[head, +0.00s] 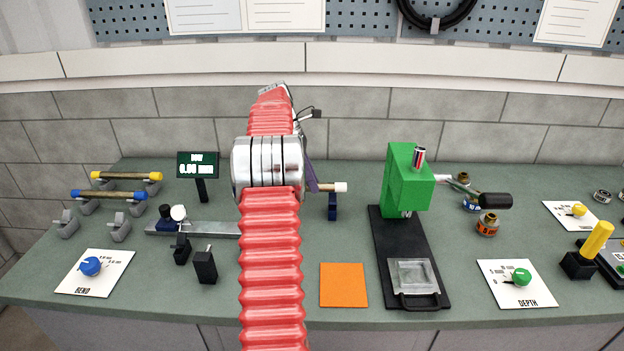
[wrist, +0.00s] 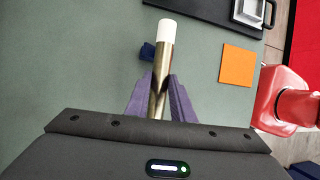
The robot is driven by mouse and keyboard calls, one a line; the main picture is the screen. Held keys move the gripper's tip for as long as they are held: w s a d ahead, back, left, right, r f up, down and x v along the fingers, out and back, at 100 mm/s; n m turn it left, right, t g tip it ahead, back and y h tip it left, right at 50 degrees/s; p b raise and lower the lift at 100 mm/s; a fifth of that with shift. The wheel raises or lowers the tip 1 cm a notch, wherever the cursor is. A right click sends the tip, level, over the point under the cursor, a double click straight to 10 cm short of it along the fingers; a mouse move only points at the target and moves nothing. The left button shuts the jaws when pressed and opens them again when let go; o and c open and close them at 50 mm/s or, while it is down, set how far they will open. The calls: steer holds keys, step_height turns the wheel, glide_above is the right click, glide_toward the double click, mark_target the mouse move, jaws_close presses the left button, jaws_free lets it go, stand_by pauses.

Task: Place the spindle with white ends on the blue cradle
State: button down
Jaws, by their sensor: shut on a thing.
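The spindle with white ends (wrist: 163,65) has a brass-coloured shaft; one white end points away from my gripper in the wrist view. In the head view its white end (head: 341,187) sticks out to the right of my red arm, and the rest is mostly hidden. My gripper (wrist: 160,77) has purple fingers shut on the shaft. One blue cradle post (head: 332,207) stands just under the spindle near its white end, and it also shows in the wrist view (wrist: 147,50). I cannot tell whether they touch.
A green press (head: 408,185) on a black base stands to the right, and an orange square (head: 343,285) lies in front. At left, spindles with yellow ends (head: 127,176) and blue ends (head: 110,195) rest on grey cradles. A dial gauge (head: 178,213) stands left of my arm.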

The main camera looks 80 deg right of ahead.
steer(key=shift+f, duration=1.75)
steer(key=c, duration=1.5)
jaws_free()
steer(key=shift+f, duration=0.1)
steer(key=shift+c, duration=0.2)
steer(key=v, duration=1.2)
steer(key=shift+a, duration=0.1)
